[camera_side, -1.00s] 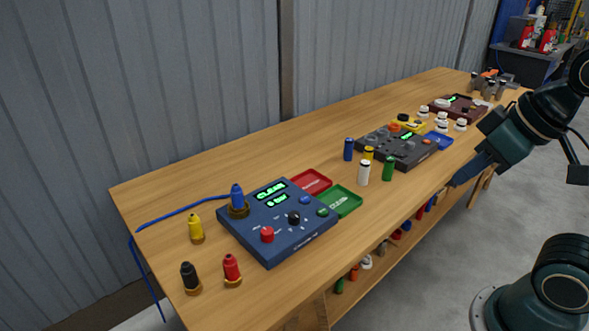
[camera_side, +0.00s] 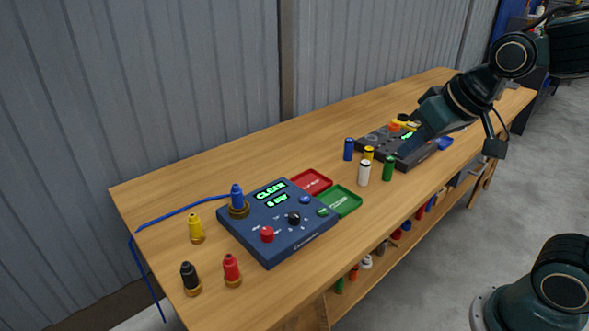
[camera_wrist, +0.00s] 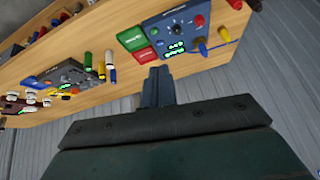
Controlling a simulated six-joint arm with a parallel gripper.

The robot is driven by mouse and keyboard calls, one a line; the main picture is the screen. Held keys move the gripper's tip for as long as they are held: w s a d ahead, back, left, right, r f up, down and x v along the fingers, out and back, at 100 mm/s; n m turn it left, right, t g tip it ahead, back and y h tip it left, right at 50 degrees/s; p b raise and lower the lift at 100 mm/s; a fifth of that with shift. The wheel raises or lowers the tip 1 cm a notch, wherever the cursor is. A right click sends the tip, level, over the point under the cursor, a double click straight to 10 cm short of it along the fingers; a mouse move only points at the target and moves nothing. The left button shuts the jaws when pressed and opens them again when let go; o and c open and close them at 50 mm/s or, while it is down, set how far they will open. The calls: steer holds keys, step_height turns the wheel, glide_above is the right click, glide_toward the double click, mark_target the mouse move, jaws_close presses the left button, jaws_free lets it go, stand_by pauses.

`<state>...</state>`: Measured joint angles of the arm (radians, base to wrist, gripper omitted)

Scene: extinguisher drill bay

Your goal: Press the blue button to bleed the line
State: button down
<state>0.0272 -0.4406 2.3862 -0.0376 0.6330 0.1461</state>
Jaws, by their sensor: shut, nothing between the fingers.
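The blue button (camera_side: 306,199) is on the dark blue panel (camera_side: 290,247), at its right near the red tray. A green button (camera_side: 323,211) is beside it. The panel also has a red knob (camera_side: 267,234), a black knob (camera_side: 294,218) and green lit displays (camera_side: 271,190); the upper one reads CLEAR. My gripper (camera_side: 409,134) is shut and empty, above the dark grey panel, well right of the blue panel and touching no button. In the wrist view, its shut fingers (camera_wrist: 158,75) point toward the blue panel (camera_wrist: 200,11), with a gap between.
A red tray (camera_side: 312,181) and green tray (camera_side: 342,201) adjoin the blue panel. Blue (camera_side: 348,149), yellow, white (camera_side: 363,173) and green (camera_side: 388,169) cylinders stand between the panels. A dark grey panel (camera_side: 375,149) lies beyond. Several capped pieces and a blue hose (camera_side: 182,210) are at left.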

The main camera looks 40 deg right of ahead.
steer(key=w+f+m+t, duration=0.1)
steer(key=w+f+m, duration=0.35)
steer(key=w, duration=1.15)
steer(key=m+t, duration=0.2)
glide_above(308, 201)
step_height(308, 201, down, 12)
steer(key=shift+f+y, duration=0.25)
steer(key=shift+y, duration=0.15)
steer(key=shift+w+f, duration=0.1)
steer(key=shift+f, duration=0.05)
steer(key=shift+f, duration=4.2)
steer(key=shift+f, duration=0.1)
steer(key=shift+f, duration=0.3)
